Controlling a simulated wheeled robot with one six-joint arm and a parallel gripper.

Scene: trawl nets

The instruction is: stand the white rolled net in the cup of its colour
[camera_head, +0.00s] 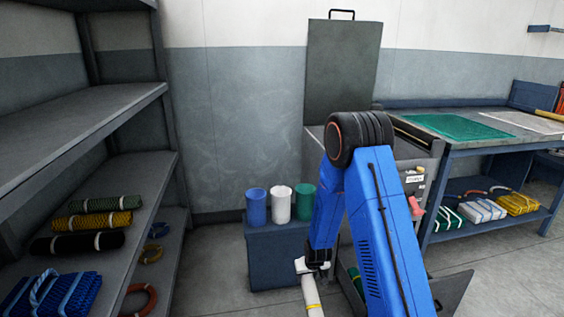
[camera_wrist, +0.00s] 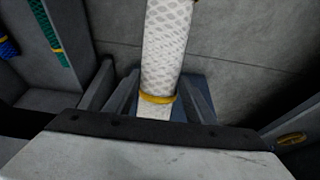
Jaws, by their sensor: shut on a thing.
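The white rolled net (camera_head: 311,292) is held in my gripper (camera_head: 313,267) and hangs down from it in the head view, its lower end out of frame. In the wrist view the white mesh roll (camera_wrist: 166,45) with a yellow band (camera_wrist: 157,98) lies between the two fingers of my gripper (camera_wrist: 155,95). The white cup (camera_head: 280,204) stands upright between the blue cup (camera_head: 257,207) and the green cup (camera_head: 303,202). My gripper is to the right of the cups in the picture, with the net apart from them. The inside of the white cup is mostly hidden.
The cups stand on a blue stand (camera_head: 262,264). A grey shelf unit (camera_head: 90,103) with several rolled nets is at the left. A workbench (camera_head: 490,128) with a green mat (camera_head: 455,126) is at the right. My blue arm hides part of the cabinet behind it.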

